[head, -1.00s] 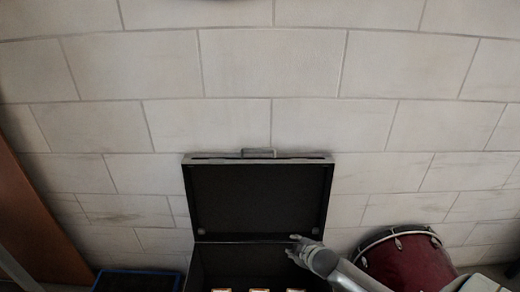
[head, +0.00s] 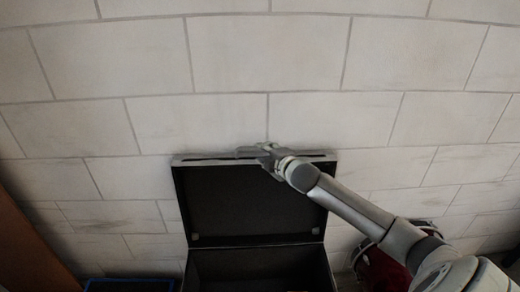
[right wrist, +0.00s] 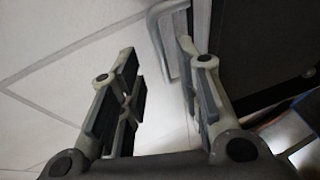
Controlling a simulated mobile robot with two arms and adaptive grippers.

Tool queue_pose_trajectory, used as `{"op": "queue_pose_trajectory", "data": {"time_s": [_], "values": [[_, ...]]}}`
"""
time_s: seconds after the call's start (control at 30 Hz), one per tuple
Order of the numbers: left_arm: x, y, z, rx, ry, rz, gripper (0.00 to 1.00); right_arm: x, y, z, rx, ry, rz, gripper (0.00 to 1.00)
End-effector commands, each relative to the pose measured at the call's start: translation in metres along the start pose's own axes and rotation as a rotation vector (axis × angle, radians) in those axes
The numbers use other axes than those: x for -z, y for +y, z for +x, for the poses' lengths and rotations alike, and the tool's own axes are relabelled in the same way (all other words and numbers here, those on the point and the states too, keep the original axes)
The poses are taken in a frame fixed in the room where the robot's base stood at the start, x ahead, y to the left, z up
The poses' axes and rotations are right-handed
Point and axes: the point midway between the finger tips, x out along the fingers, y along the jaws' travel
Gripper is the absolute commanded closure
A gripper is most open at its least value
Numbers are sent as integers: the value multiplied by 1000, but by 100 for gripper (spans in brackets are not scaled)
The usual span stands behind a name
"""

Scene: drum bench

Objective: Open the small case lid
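The case (head: 260,270) stands against the wall with its black-lined lid (head: 245,205) raised upright. The lid also shows at the right of the right wrist view (right wrist: 265,45). A grey handle (head: 248,151) is on the lid's top edge. My right gripper (head: 266,156) is at this handle, its arm crossing the lid's upper right corner. In the right wrist view my right gripper (right wrist: 158,80) has its fingers spread apart. The handle (right wrist: 162,38) shows beyond them, close to the right finger; contact is unclear. My left gripper is out of view.
A pale block wall (head: 330,60) rises directly behind the case. A dark red drum (head: 383,272) stands to the right, partly hidden by my right arm. A blue-edged object (head: 130,284) is at the lower left, and a brown panel (head: 30,250) is at the left edge.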

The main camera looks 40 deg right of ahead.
Motion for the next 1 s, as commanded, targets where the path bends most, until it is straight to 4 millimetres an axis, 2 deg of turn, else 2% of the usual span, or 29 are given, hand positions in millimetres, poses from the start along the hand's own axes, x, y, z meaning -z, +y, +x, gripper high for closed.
{"op": "queue_pose_trajectory", "data": {"time_s": [0.1, 0.3, 0.5, 0.77, 1.0], "values": [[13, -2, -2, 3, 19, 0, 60, 0, 1, 18, -1, -1, 3, 68], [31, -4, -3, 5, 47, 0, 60, 0, 0, 37, 0, 0, 2, 68], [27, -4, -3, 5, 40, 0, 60, 0, 0, 45, 1, 0, 2, 68], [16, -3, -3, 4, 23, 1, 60, 0, -1, 46, 1, 0, 1, 68], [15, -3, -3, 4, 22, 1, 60, 0, -1, 46, 1, 0, 1, 98]]}}
